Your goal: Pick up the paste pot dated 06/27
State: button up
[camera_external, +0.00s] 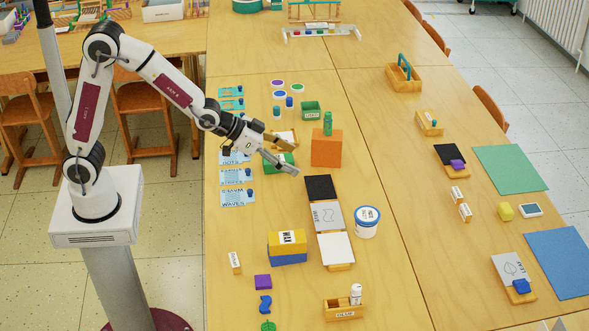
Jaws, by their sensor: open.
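A white tub with a blue rim and printed lid (367,221) stands upright on the table, right of the grey and white panels. It looks like a paste pot, but no date on it can be read at this size. My gripper (297,161) is open and empty, fingers pointing right, above the table near the orange block. The tub is apart from it, lower right. A small white bottle (356,293) stands in a wooden tray (337,310) at the front; its label cannot be read.
An orange block (326,150) with a green bottle (328,123) on top stands just right of my gripper. A yellow and blue box (287,246) stands left of the panels.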

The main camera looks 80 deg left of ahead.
jog(key=w+d+f+t, duration=0.1)
jog(key=w+f+t, duration=0.1)
jog(key=w+f, duration=0.65)
jog(key=t, duration=0.2)
send_near(362, 218)
jog(key=shift+s+a+r+y, duration=0.15)
jog(key=shift+s+a+y, duration=0.15)
jog(key=shift+s+a, duration=0.4)
jog(key=shift+f, duration=0.5)
jog(key=shift+w, duration=0.15)
jog(key=shift+x, duration=3.3)
jog(key=shift+w+f, duration=0.1)
jog(key=shift+w, duration=0.05)
jog(key=shift+x, duration=2.45)
jog(key=shift+d, duration=0.15)
